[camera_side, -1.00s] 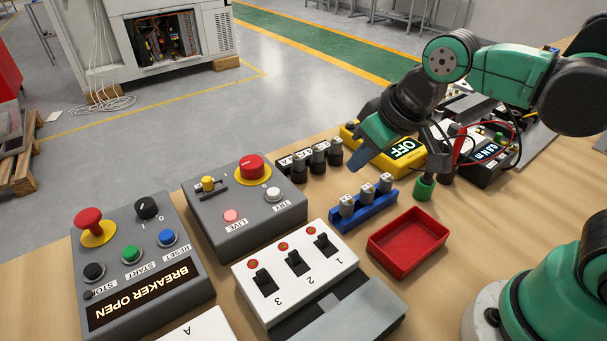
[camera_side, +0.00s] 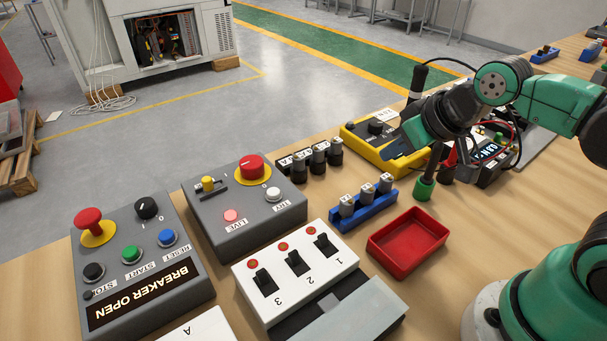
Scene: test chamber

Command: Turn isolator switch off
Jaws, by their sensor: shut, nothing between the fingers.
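The isolator box (camera_side: 245,213) is grey and stands at the middle left of the table. On its top is a red rotary knob (camera_side: 251,168) on a yellow disc. My gripper (camera_side: 385,150) is shut and empty, over the yellow instrument (camera_side: 362,146) at the back, well right of the isolator knob.
Left is a breaker panel (camera_side: 140,262) reading BREAKER OPEN, with a red mushroom button (camera_side: 91,223). In front is a white switch box (camera_side: 300,280). A blue fuse rack (camera_side: 362,212), red tray (camera_side: 408,241) and black holders (camera_side: 310,160) stand between my gripper and the panels.

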